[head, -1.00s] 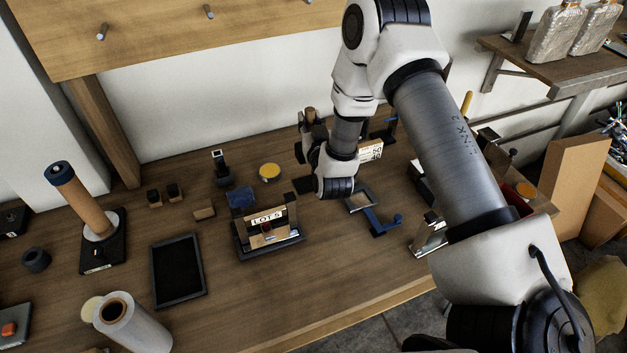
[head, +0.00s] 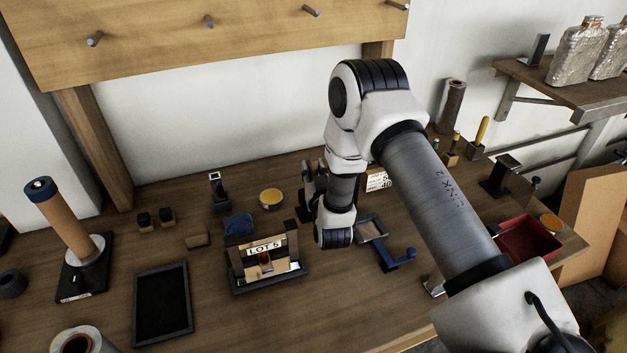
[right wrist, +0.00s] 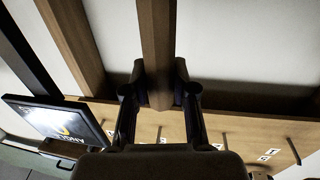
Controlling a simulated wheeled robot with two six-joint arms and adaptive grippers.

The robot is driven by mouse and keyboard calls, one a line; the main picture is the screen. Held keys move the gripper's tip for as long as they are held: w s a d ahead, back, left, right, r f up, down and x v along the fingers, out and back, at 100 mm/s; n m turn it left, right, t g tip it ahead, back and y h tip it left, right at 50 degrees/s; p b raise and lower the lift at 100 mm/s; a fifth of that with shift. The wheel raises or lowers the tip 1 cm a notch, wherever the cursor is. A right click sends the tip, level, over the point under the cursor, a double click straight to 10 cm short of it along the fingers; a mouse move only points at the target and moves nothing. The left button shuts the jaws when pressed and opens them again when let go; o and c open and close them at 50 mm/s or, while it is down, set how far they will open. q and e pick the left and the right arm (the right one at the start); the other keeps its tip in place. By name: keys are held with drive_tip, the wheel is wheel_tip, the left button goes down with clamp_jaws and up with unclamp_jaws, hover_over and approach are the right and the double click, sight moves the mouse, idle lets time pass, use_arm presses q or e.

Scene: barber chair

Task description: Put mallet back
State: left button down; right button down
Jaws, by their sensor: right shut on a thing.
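My right gripper (head: 308,188) is over the back of the wooden bench in the head view, largely behind my own wrist. In the right wrist view, its two fingers (right wrist: 158,88) are closed on either side of a brown wooden bar, which looks like the mallet's handle (right wrist: 156,45). The bar runs up out of that picture, and no mallet head shows clearly. The wooden peg rail (head: 200,45) with several metal pegs is on the back wall, with nothing hanging on the pegs in the head view. My left gripper is not in view.
A "LOT 5" holder (head: 264,270), a blue-handled tool (head: 395,258), a yellow-topped tin (head: 271,198) and a black tray (head: 162,305) are on the bench (head: 225,325). A red bin (head: 528,238) is at right. The wall below the rail is clear.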

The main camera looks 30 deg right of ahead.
wheel_tip(320, 180, down, 2)
drive_tip(key=shift+f, duration=0.6)
drive_tip(key=c, duration=0.9)
unclamp_jaws()
drive_tip(key=shift+s+r, duration=0.1)
drive_tip(key=shift+c, duration=0.2)
